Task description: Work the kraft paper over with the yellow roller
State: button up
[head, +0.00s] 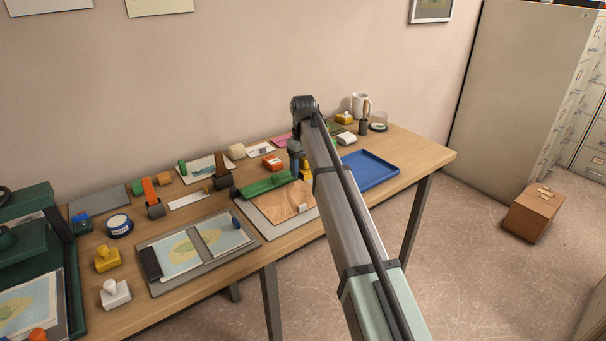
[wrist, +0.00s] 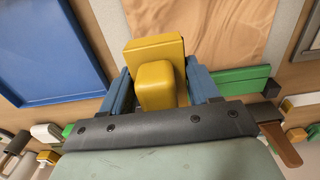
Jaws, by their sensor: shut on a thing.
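The kraft paper (head: 283,204) is a brown, wrinkled sheet on a grey board, with a green bar across its back edge. In the wrist view the paper (wrist: 225,28) fills the top middle. My gripper (wrist: 160,85) is shut on the yellow roller (wrist: 155,52), which shows as a yellow block with a smaller block in front. The blue fingers stand on either side of it. In the head view my gripper (head: 297,163) is at the back right of the paper, and my arm hides part of both. I cannot tell whether the roller touches the paper.
A blue tray (head: 368,169) lies right of the paper, also at upper left in the wrist view. A framed map board (head: 198,247) lies to the left. Small blocks and tools, a white mug (head: 360,104) and an orange block (head: 272,163) stand along the back.

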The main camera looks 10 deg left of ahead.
jog(key=shift+r, duration=1.05)
